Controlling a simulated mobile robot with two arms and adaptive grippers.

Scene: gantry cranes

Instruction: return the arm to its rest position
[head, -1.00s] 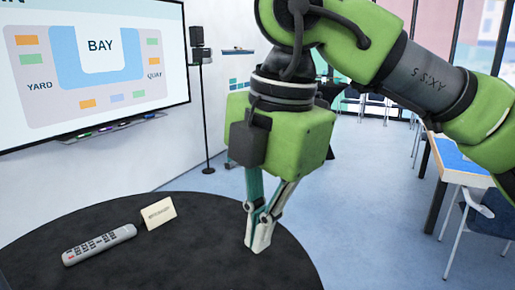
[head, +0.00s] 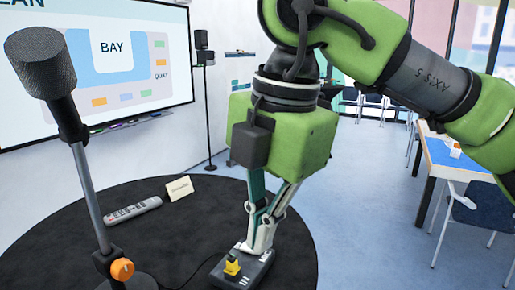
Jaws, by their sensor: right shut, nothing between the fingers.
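My right arm comes in from the right, green with dark grey joints. Its gripper (head: 258,247) points down over the round black table (head: 200,232), with the fingertips together and nothing between them. The fingertips overlap the back of a small dark box (head: 245,268) marked "IN" with a yellow knob (head: 232,263). I cannot tell whether they touch it. My left gripper is not in view.
A microphone (head: 42,66) on a stand with an orange knob (head: 122,270) stands at the left. A remote control (head: 132,211) and a small card (head: 179,187) lie behind.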

